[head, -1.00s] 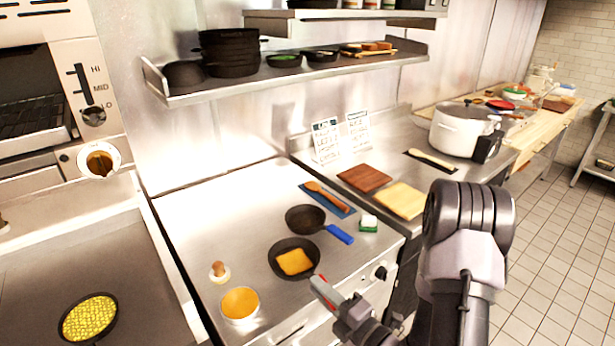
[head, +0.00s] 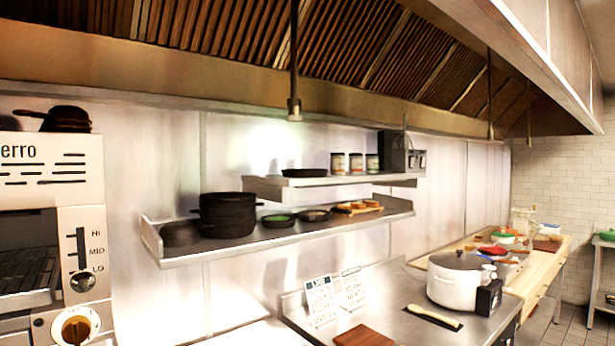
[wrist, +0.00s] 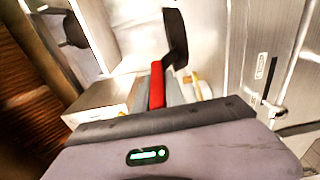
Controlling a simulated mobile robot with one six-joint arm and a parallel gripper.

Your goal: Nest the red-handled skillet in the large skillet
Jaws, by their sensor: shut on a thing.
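My gripper (wrist: 170,94) shows only in the wrist view, shut on the red handle of the red-handled skillet (wrist: 176,42). The dark pan extends beyond the handle and looks nearly edge-on. The pan's inside cannot be seen. The head view shows neither my gripper nor this skillet. I cannot tell which pan in view, if any, is the large skillet. A dark flat pan (head: 305,172) sits on the upper shelf, and dark cookware (head: 66,118) sits on top of the oven at the left.
A lower wall shelf (head: 300,232) holds a stack of dark pots (head: 227,214) and small dishes. A white lidded pot (head: 456,281) stands on the right counter near a brown board (head: 363,337). The hood (head: 250,85) hangs above. The steel cooking surface is mostly below the head view.

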